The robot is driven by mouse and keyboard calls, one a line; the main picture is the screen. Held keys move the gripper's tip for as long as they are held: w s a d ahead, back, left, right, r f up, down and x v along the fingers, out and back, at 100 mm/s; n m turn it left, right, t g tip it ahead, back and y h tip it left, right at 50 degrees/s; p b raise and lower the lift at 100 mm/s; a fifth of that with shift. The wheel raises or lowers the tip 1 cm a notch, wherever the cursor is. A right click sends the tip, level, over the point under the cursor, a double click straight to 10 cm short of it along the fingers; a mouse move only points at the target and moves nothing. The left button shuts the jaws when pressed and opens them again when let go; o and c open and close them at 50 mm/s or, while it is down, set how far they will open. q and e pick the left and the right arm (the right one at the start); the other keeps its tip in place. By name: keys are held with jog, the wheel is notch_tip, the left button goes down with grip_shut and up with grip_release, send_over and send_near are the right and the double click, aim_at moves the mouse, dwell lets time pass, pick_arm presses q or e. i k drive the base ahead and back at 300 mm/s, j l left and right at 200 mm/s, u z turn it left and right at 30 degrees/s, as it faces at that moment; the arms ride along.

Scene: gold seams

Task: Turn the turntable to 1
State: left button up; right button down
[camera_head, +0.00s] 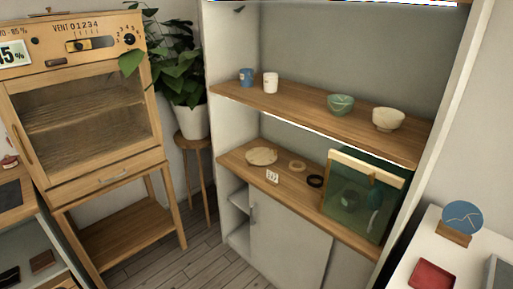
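A round, flat wooden disc (261,156), which looks like the turntable, lies on the lower shelf of the white cabinet, towards its left end. A small white card (272,176) with dark marks, too small to read surely, stands in front of it. I cannot make out a pointer or position mark on the disc. Neither of my grippers is in view.
A tan ring (297,166), a black ring (315,181) and a green glass case (357,200) share the shelf. Cups and bowls stand above. A wooden cabinet (85,110) with dials and a potted plant (195,122) stand left. Floor shows between.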

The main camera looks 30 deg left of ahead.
aim_at(261, 156)
jog(key=u, duration=1.05)
jog(key=i+j+z, duration=0.3)
jog(key=i, duration=0.2)
jog(key=i+j+z, duration=0.3)
jog(key=i, duration=0.2)
